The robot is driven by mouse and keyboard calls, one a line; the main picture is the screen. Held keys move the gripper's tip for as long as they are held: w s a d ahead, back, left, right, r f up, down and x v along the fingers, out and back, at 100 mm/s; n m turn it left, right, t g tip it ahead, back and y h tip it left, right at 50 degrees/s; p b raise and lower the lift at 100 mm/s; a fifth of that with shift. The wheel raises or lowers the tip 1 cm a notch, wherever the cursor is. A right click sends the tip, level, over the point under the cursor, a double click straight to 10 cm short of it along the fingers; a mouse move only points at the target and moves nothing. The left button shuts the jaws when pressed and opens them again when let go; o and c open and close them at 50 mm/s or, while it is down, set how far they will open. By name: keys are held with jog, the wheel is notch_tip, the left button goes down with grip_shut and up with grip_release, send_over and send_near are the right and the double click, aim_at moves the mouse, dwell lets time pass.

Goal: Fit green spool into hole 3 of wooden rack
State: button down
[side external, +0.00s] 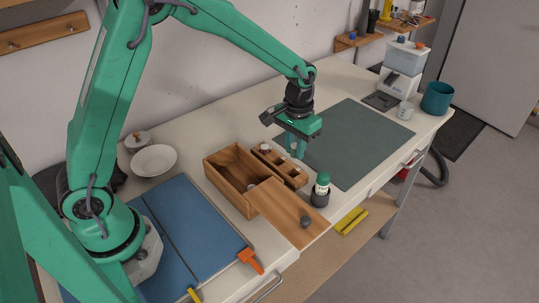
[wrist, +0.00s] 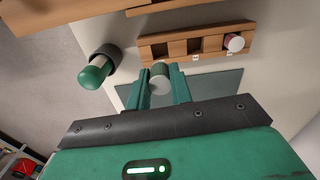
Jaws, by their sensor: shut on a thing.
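In the wrist view my gripper (wrist: 160,82) is shut on the green spool (wrist: 160,82), which shows a pale round end between the fingers. The wooden rack (wrist: 168,37) lies just beyond the fingertips, with square dark openings and small white number tags; the digits are too small to read surely. A pinkish-white spool (wrist: 235,43) sits in its right-hand opening. The held spool appears apart from the rack. In the side view my gripper (side external: 292,150) is above the right side of the rack (side external: 288,172), fingers down; the held spool is hard to make out there.
An open wooden box (side external: 228,187) with a pulled-out lid (side external: 283,212) adjoins the rack. A green-topped bottle in a dark cup (side external: 320,197) stands close to its right. A dark green mat (side external: 350,140) gives clear room behind; a blue mat (side external: 195,235) lies left.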

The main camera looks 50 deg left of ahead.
jog(key=shift+f, duration=2.35)
jog(key=shift+f, duration=0.9)
jog(key=c, duration=1.2)
grip_release()
jog(key=shift+o, duration=0.2)
notch_tip(320, 180, up, 7)
jog(key=shift+r, duration=0.45)
